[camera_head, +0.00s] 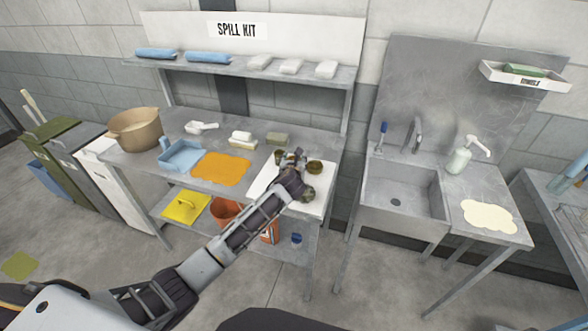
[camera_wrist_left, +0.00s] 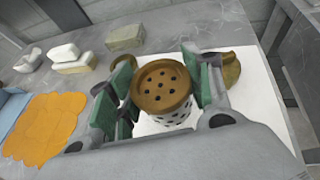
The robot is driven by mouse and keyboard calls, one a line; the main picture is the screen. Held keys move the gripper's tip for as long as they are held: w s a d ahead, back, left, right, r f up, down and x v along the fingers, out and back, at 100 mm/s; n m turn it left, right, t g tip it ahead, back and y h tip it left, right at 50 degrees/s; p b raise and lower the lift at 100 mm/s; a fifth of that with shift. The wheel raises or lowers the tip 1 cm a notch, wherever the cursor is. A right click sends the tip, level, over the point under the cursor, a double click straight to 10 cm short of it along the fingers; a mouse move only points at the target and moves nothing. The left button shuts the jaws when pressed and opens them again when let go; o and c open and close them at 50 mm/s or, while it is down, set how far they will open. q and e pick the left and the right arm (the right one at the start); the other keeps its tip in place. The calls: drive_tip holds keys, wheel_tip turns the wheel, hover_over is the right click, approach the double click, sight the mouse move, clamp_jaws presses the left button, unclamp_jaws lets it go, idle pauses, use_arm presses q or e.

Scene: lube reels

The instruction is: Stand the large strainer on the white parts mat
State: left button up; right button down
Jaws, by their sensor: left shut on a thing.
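The large strainer (camera_wrist_left: 162,92) is a brass-brown cap with round holes over a pale perforated cylinder. My left gripper (camera_wrist_left: 160,88) is shut on it, with green-padded fingers on either side. In the head view my left gripper (camera_head: 292,160) is over the white parts mat (camera_head: 262,184), and the arm hides part of the mat. The strainer looks about upright over the mat, which also shows in the left wrist view (camera_wrist_left: 262,108). I cannot tell whether its base touches. My right gripper is out of view.
A brown round part (camera_head: 315,167) sits on the mat, right of the gripper. A sink (camera_head: 400,195) stands to the right.

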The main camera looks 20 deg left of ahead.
use_arm(q)
drive_tip(key=shift+f, duration=1.75)
drive_tip(key=o, duration=1.1)
drive_tip(key=shift+f, duration=0.1)
drive_tip(key=shift+o, duration=0.2)
drive_tip(key=v, duration=1.2)
